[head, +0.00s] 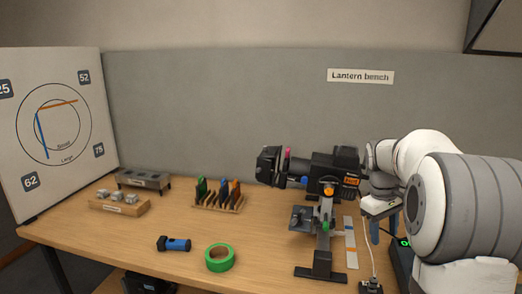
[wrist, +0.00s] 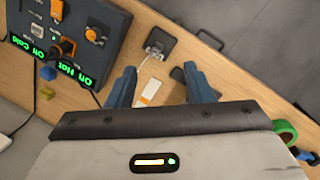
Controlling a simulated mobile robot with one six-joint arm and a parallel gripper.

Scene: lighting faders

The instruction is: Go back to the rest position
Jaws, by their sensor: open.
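My gripper (wrist: 160,88) shows in the wrist view with its two blue fingers spread apart and nothing between them. It points down over the wooden bench (wrist: 225,125), above a white and orange strip (wrist: 149,92). In the head view my arm comes in from the right, and my gripper (head: 375,228) hangs to the right of the black lantern (head: 338,168) on its stand. Only part of the fingers shows there. The gripper looks clear of the lantern in the head view, though the exact gap cannot be told.
A control box (wrist: 75,35) with green displays and an orange knob sits near my gripper. A small black box (wrist: 160,43) with a cable lies on the bench.

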